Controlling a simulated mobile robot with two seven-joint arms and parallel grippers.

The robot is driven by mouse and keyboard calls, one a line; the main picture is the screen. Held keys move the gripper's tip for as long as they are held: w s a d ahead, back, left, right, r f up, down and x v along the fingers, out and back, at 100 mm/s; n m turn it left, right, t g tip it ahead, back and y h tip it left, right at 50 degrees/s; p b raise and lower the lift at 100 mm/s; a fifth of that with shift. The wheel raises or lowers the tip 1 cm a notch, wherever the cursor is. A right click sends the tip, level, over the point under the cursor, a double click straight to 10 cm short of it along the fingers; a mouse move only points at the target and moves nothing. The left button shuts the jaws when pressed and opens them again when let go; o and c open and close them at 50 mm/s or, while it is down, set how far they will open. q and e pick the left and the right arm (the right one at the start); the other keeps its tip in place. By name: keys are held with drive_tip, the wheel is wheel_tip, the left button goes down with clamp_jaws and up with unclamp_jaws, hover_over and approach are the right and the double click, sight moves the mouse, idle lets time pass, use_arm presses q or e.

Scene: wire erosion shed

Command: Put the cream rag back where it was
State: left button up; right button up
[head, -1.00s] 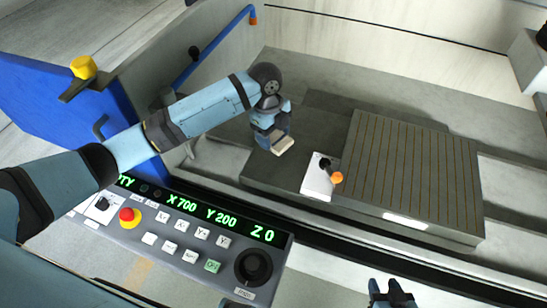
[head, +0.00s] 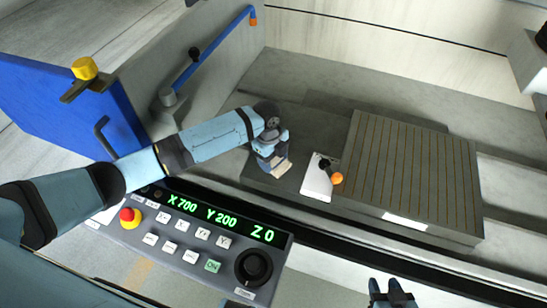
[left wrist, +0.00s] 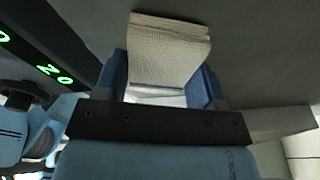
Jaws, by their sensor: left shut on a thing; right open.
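My left gripper (head: 276,162) is shut on the folded cream rag (head: 281,169) and holds it over the dark grey surface, left of the white plate. In the left wrist view the rag (left wrist: 168,50) sticks out between the blue fingers, its layered edge at the far end. I cannot tell whether the rag touches the surface beneath it. My right gripper (head: 392,292) is open and empty at the bottom edge of the head view, far from the rag.
A white plate (head: 315,186) bears a black and orange lever (head: 336,178) close to the rag's right. Right of it stands a slotted machine table (head: 420,165). A control console (head: 190,235) lies in front, under my left arm. A blue door (head: 50,100) stands at left.

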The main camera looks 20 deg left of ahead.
use_arm(q)
drive_tip(key=shift+f, duration=0.15)
drive_tip(key=o, duration=0.9)
wheel_tip(320, 180, up, 12)
drive_tip(key=a, duration=0.1)
drive_tip(key=shift+w+a, duration=0.3)
drive_tip(key=shift+w, duration=0.1)
drive_tip(key=shift+s, duration=0.1)
